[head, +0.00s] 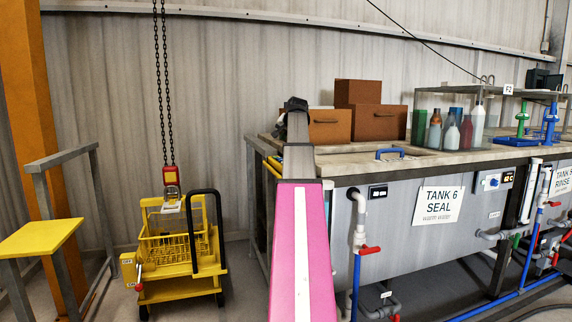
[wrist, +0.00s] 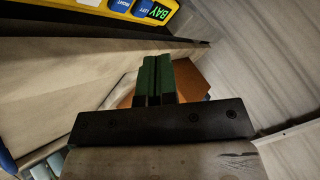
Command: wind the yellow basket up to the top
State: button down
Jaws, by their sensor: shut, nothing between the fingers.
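The yellow basket (head: 165,247) is low at the left in the head view, within a yellow wheeled cart (head: 180,292). A red and yellow hook block (head: 171,178) hangs on two dark chains (head: 164,85) just above it. I cannot tell whether the basket's weight is on the hook or the cart. My gripper (wrist: 157,60) is shut and empty, its green fingers together in the wrist view. A yellow control panel (wrist: 172,22) with blue buttons marked left and right and a green display reading BAY lies beyond the fingertips, apart from them.
The grey tank marked Tank 6 Seal (head: 390,235) stands right of my pink arm. Brown boxes (head: 375,122) and bottles (head: 452,132) stand on its top. A yellow step (head: 42,237) with grey rails is at far left, beside an orange post (head: 38,90).

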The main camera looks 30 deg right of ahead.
jog(key=shift+s+d+r, duration=0.25)
jog(key=shift+d+r, duration=0.05)
jog(key=shift+r, duration=0.35)
jog(key=shift+f, duration=0.1)
jog(key=shift+f, duration=4.35)
jog(key=shift+f, duration=0.2)
jog(key=shift+f, duration=0.2)
